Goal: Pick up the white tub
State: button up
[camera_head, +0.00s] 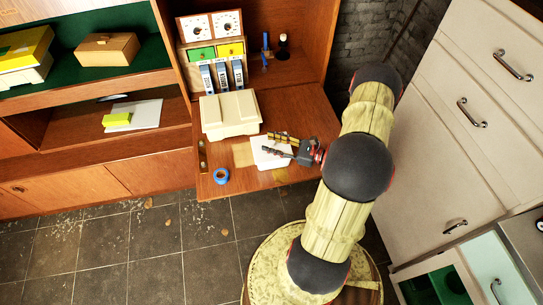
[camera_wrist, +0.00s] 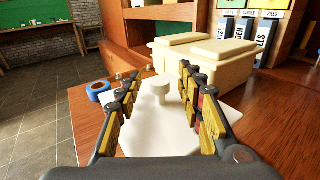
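My gripper (camera_head: 268,143) is open over this white area. In the wrist view its two fingers (camera_wrist: 160,78) are wide apart, one on each side of the piece, with nothing held.
A cream two-lidded box (camera_head: 230,114) stands close behind, beyond the fingertips. A blue tape roll (camera_head: 221,176) lies near the desk's front left edge. Binders (camera_head: 221,75) and a drawer unit stand at the back. The desk (camera_head: 309,112) is bare to the right.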

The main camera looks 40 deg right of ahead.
jog(key=shift+w, duration=0.15)
jog(key=shift+c, duration=1.2)
jog(key=c, duration=0.7)
grip_shut()
